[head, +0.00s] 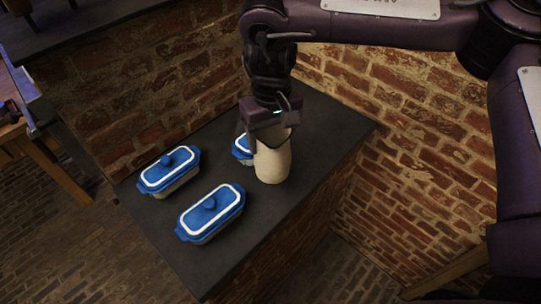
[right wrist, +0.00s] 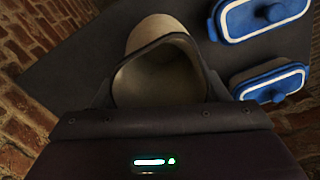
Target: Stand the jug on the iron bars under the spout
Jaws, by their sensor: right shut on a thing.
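The jug (head: 273,163) is cream with a dark rim and appears upright at the back right part of the dark counter. My right gripper (head: 268,128) reaches down from above and is shut on the jug near its rim. In the right wrist view the jug (right wrist: 155,36) shows its open mouth between the fingers, and its inside looks empty. I cannot tell whether the jug's base touches the counter. No iron bars or spout can be made out in either view. My left gripper is not in view.
Blue-lidded dishes (head: 210,212), (head: 169,171) stand on the dark counter (head: 262,226) left of the jug, and another (head: 241,148) is partly hidden behind it. Brick walls rise behind. The counter's front right is clear. A wooden table (head: 62,174) stands at far left.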

